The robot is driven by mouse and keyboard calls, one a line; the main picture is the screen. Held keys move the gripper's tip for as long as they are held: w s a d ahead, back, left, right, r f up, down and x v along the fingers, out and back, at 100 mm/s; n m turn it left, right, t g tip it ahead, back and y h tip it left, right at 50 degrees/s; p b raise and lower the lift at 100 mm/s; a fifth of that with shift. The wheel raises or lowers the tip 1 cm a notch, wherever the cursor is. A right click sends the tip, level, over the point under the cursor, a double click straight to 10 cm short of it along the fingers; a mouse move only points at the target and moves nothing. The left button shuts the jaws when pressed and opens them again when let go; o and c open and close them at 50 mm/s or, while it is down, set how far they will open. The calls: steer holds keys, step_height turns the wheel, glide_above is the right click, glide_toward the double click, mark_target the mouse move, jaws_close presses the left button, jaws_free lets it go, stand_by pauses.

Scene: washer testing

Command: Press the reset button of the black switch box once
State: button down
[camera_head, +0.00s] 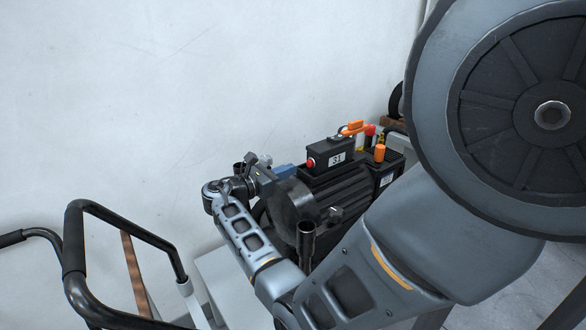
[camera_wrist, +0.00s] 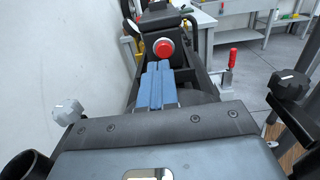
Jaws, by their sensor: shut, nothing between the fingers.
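The black switch box (camera_head: 327,154) sits on top of a dark motor-like machine and carries a label reading "S1". Its red round button (camera_head: 310,163) is on the end facing my gripper. In the wrist view the red button (camera_wrist: 164,49) shows on the box's face, just beyond the blue fingertips. My gripper (camera_head: 285,171) is shut and empty, with its blue fingers (camera_wrist: 157,87) side by side. The fingertips point at the button from a little below it in the wrist view. I cannot tell whether they touch it.
The dark machine (camera_head: 325,195) stands against the white wall (camera_head: 180,90). An orange handle (camera_head: 351,128) and an orange-capped part (camera_head: 379,152) stand behind and right of the box. A black-handled cart frame (camera_head: 115,225) is at the left. A red-handled clamp (camera_wrist: 232,59) stands right of the fingers.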

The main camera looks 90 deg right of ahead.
steer(key=b+v, duration=0.1)
steer(key=v, duration=0.7)
steer(key=shift+w+b, duration=0.2)
steer(key=shift+b, duration=0.1)
steer(key=shift+a, duration=0.1)
stand_by(0.4)
